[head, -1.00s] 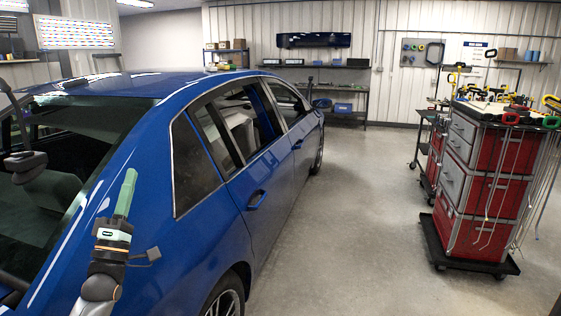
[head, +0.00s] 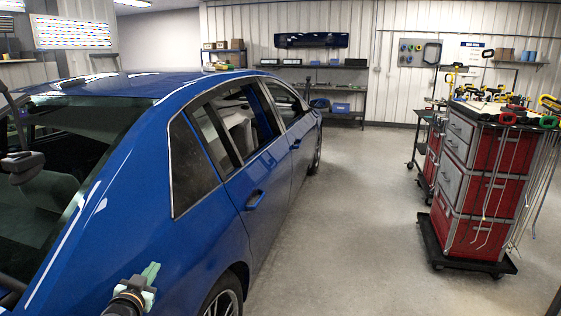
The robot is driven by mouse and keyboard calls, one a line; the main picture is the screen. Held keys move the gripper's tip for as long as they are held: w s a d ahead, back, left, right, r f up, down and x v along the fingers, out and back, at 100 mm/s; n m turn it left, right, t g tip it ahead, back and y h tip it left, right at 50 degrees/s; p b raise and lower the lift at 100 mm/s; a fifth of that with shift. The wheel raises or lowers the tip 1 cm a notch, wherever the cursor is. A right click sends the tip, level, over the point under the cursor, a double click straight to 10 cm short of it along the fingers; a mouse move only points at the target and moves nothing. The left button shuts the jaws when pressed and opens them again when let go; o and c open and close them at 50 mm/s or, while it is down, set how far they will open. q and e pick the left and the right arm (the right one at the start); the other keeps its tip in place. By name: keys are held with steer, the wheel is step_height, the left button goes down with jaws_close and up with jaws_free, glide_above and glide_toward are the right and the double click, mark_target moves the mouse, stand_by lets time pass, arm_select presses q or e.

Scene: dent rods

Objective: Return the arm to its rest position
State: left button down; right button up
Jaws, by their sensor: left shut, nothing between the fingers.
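My left gripper (head: 152,271) shows at the bottom left of the head view, low in front of the blue car's rear side. Its pale green fingers are shut and hold nothing. Only the gripper and its dark wrist show; the rest of the arm is below the picture edge. The blue car (head: 215,185) fills the left half of the view. Whether the gripper touches the car body cannot be told, but it looks apart from it. My right gripper is not in view.
A red and grey tool cart (head: 485,180) with rods hanging on its side stands at the right on a black wheeled base. Shelves (head: 338,88) line the back wall. The grey floor (head: 355,215) between car and cart is clear.

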arm_select(q)
steer(key=s+d+f+g+h, duration=0.1)
steer(key=s+d+f+g, duration=0.1)
steer(key=s+d+f, duration=0.4)
steer(key=s+d+f+g+h, duration=0.1)
steer(key=s+d+f, duration=0.1)
steer(key=s+f, duration=0.7)
steer(key=s+d+f+g, duration=0.1)
steer(key=s+d+f, duration=0.2)
steer(key=s, duration=0.8)
steer(key=s+d+f+g+h, duration=0.1)
steer(key=s+d+f, duration=0.3)
steer(key=s, duration=0.7)
step_height(320, 180, down, 2)
steer(key=shift+d+n+g, duration=0.15)
steer(key=shift+n+g, duration=0.25)
steer(key=shift+g, duration=0.4)
